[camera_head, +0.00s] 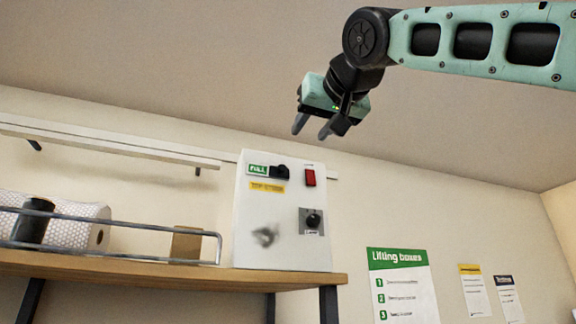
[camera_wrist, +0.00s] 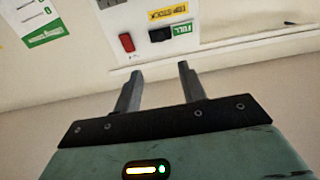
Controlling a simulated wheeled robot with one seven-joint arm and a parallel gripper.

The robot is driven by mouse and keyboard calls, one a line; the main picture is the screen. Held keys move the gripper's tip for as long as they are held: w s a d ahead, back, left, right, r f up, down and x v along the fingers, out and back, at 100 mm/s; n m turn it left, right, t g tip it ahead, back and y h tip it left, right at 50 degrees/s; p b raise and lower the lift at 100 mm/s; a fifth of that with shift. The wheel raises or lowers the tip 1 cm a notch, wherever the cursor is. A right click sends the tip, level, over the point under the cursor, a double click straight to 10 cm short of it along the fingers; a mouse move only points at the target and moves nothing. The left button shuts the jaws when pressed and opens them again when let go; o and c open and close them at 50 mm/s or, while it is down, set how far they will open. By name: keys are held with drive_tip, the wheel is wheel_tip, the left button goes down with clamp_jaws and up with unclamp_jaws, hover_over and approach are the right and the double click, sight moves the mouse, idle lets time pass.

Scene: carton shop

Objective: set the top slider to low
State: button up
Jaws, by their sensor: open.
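A white control box (camera_head: 282,200) stands on the wooden shelf; it also shows upside down in the wrist view (camera_wrist: 150,15). Near its top is a black handle-like part (camera_head: 279,171), possibly the slider, beside a green FULL label (camera_head: 257,169). It also appears in the wrist view (camera_wrist: 160,34). I cannot read its setting. A red switch (camera_head: 310,177) sits to its right. My gripper (camera_head: 312,129) is open and empty, above and apart from the box. In the wrist view its fingers (camera_wrist: 160,72) point toward the box's top edge.
The box also carries a yellow TOP STOCK label (camera_head: 267,187), a dark round knob (camera_head: 313,220) and a blurred grey part (camera_head: 264,236). A metal rail (camera_head: 130,224) fronts the wooden shelf (camera_head: 180,273). A Lifting boxes poster (camera_head: 400,286) hangs at right.

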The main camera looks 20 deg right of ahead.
sight(282, 167)
drive_tip(key=w+p, duration=0.5)
drive_tip(key=w, duration=0.9)
drive_tip(key=shift+w+p, duration=0.35)
drive_tip(key=shift+p, duration=0.05)
drive_tip(key=shift+w, duration=0.6)
drive_tip(key=shift+a, duration=0.15)
clamp_jaws()
